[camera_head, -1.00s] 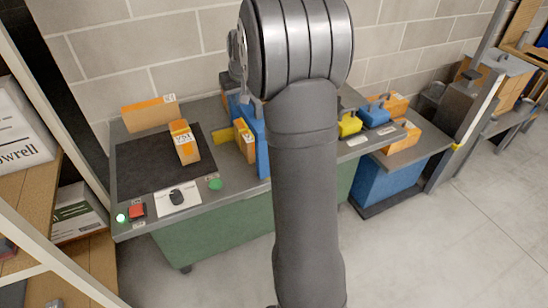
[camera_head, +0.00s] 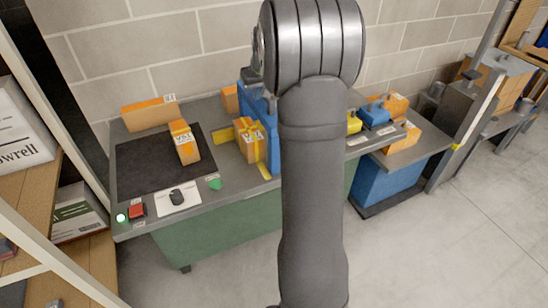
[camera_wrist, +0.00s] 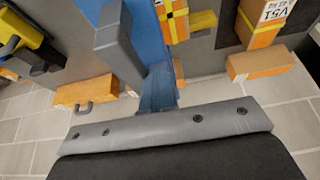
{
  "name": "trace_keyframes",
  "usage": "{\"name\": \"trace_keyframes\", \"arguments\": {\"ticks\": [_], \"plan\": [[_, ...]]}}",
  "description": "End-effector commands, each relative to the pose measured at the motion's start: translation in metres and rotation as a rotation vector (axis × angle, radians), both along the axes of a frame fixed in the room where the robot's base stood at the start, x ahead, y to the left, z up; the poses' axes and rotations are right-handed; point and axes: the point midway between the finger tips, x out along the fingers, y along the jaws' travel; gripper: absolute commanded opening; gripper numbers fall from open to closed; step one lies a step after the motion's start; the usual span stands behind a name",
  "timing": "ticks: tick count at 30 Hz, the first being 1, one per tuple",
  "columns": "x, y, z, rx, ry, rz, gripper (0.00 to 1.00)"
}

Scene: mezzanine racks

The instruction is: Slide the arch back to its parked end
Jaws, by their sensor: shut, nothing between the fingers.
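The blue arch (camera_head: 273,140) stands across the grey bench, just right of a yellow-taped carton (camera_head: 250,141). In the wrist view the arch (camera_wrist: 150,35) is close up, with the taped carton (camera_wrist: 174,22) right beside it. A grey angular block (camera_wrist: 118,45) lies over the blue; I cannot tell what it belongs to. My gripper (camera_wrist: 165,130) shows its grey bolted body at the bottom of the wrist view, close to the arch. It is shut with nothing in it. Its fingertips are not clear, and I cannot tell whether they touch the arch. My arm hides the arch's right side in the head view.
A labelled carton (camera_head: 184,142) stands on the black mat (camera_head: 140,165), with another carton (camera_head: 149,113) behind. A red button (camera_head: 137,210) and green button (camera_head: 215,184) sit along the front edge. Yellow (camera_head: 354,122) and blue (camera_head: 375,114) blocks stand right of my arm.

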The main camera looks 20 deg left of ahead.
Motion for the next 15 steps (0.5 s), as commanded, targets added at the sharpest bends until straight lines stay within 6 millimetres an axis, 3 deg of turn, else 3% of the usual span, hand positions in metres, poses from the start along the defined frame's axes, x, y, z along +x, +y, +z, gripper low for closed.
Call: {"name": "trace_keyframes", "arguments": {"ticks": [15], "plan": [[0.026,-0.027,-0.001,0.0,0.0,-0.002,0.0]]}}
